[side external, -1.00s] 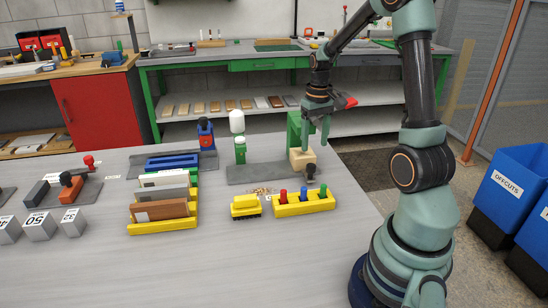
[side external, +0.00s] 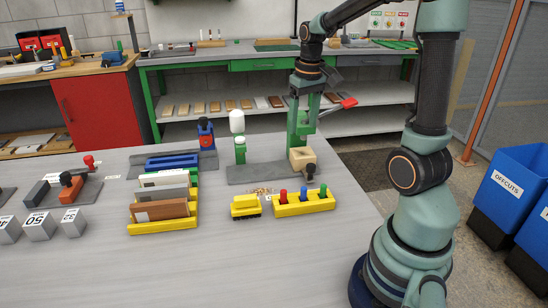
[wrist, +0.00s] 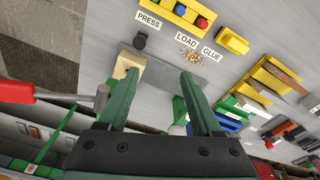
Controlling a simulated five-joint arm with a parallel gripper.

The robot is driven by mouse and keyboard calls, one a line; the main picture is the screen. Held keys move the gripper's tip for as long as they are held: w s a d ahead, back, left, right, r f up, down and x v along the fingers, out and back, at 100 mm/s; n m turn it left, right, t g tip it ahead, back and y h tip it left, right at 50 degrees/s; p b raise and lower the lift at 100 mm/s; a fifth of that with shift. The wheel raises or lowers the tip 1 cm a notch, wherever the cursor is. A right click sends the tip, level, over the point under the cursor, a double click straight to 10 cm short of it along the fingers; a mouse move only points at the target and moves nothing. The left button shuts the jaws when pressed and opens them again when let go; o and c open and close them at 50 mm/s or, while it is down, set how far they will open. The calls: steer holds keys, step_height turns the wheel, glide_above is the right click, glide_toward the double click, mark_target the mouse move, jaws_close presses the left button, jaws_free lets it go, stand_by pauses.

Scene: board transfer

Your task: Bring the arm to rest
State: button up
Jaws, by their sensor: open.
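My gripper (side external: 303,122) hangs with its two green fingers down, in front of or beside the green post of the press in the side view. In the wrist view the fingers of my gripper (wrist: 158,76) are spread apart with nothing between them. A light wooden block (side external: 302,158) sits at the foot of the press and also shows in the wrist view (wrist: 127,66), partly behind a finger. The grey base plate (side external: 250,174) lies beneath. Whether a finger touches the post cannot be told.
A lever with a red grip (side external: 348,103) sticks out to the right of my gripper. A yellow holder (side external: 305,208) with coloured pegs, a yellow brush-like block (side external: 245,206) and a yellow rack (side external: 160,227) with boards stand nearby. The front of the table (side external: 250,270) is clear.

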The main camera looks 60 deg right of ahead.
steer(key=s+a+r+n+t, duration=0.2)
steer(key=a, duration=0.7)
steer(key=s+a+r+n+t, duration=0.2)
steer(key=a+r, duration=0.1)
steer(key=a, duration=0.7)
steer(key=shift+a+n+t+y, duration=0.3)
steer(key=shift+n, duration=0.1)
